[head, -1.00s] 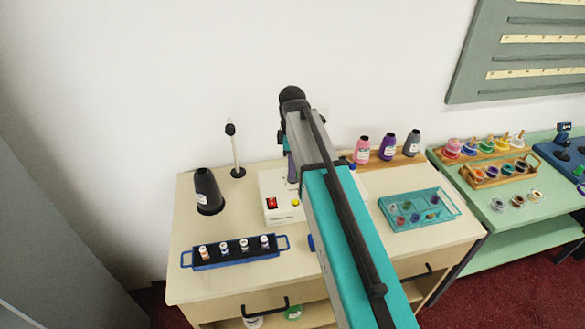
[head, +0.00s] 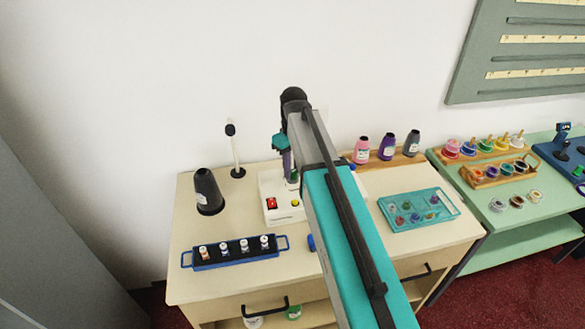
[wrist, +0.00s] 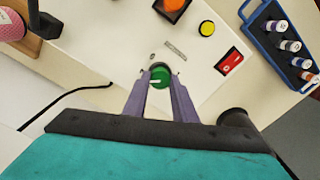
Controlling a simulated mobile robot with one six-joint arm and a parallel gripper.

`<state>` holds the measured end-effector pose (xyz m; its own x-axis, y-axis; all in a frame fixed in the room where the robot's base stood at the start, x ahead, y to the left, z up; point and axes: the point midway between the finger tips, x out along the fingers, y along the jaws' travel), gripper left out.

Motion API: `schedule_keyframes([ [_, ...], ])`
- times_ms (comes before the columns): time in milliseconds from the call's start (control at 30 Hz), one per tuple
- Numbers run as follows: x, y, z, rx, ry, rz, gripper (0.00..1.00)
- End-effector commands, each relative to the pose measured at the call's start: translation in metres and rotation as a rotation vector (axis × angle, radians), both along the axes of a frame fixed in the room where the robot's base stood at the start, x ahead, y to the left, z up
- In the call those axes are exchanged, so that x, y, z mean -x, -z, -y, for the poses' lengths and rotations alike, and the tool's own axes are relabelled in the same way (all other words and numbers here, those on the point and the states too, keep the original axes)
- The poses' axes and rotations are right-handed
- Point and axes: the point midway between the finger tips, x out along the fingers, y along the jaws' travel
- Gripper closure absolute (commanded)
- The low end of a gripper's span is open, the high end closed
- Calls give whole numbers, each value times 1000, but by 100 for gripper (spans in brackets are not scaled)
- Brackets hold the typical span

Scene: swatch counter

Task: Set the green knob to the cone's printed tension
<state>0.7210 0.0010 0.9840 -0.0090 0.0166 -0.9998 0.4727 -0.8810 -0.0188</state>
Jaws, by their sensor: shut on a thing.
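The green knob (wrist: 160,76) sits on the white machine base, with a pale pointer mark on its face. In the wrist view my gripper (wrist: 160,80) is shut on the knob, one purple finger on each side. In the head view my gripper (head: 290,176) is over the white machine base (head: 284,215), and my arm hides part of that base. A dark grey cone (head: 208,190) with a white label stands at the left of the counter. Its print is too small to read.
A red switch (wrist: 229,62) and a yellow button (wrist: 207,28) are near the knob. A blue rack (head: 238,263) of small spools lies in front. A teal tray (head: 418,222) is at the right. Pink, purple and grey cones stand behind it.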

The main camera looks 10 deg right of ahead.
Motion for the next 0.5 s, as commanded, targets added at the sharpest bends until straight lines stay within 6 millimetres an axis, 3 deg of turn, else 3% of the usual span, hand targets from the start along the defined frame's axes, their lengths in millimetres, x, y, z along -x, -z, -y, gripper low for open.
schedule_keyframes([
  [500,0,0,0,0,130,0,98],
])
